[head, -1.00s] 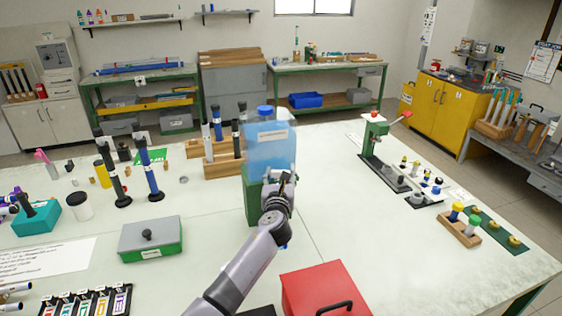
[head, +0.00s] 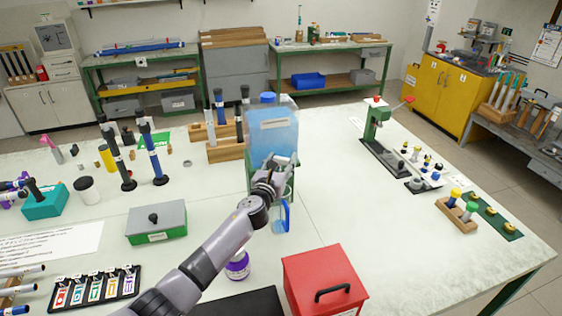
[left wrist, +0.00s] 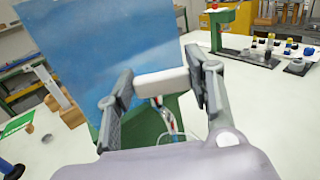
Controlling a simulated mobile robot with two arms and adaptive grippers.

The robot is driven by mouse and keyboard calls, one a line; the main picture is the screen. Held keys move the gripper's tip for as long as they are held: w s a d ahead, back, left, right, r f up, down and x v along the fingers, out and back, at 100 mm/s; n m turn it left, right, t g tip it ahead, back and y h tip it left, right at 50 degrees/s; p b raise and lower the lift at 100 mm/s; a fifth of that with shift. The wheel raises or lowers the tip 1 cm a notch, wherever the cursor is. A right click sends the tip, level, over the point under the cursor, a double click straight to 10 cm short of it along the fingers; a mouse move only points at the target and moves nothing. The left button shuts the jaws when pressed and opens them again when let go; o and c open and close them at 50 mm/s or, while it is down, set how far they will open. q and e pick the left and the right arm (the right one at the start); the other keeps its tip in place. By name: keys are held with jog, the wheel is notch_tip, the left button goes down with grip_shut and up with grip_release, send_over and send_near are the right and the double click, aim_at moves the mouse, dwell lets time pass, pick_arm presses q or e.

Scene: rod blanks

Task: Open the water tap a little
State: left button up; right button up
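The water tank (head: 273,130) is a translucent blue box with a blue cap, standing on a green stand (head: 288,187) near the middle of the bench. It also fills the upper left of the left wrist view (left wrist: 95,45). My left gripper (head: 282,161) is at its lower front. In the left wrist view its fingers (left wrist: 160,85) are spread wide, one on each side of a white bar (left wrist: 161,84), which looks like the tap's handle. I cannot tell whether they touch its ends. The tap's spout is hidden. A blue-handled clear cup (head: 281,217) stands below. My right gripper is out of view.
A red box (head: 325,280) stands in front on the right, and a purple-labelled jar (head: 238,265) is beside my left arm. A rod rack (head: 226,152) is behind left of the tank. A green press (head: 378,135) stands right. The bench between tank and press is clear.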

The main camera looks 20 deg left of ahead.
pick_arm(q)
jog(key=o, duration=0.5)
jog(key=s, duration=1.2)
jog(key=shift+f, duration=0.1)
dwell(0.4)
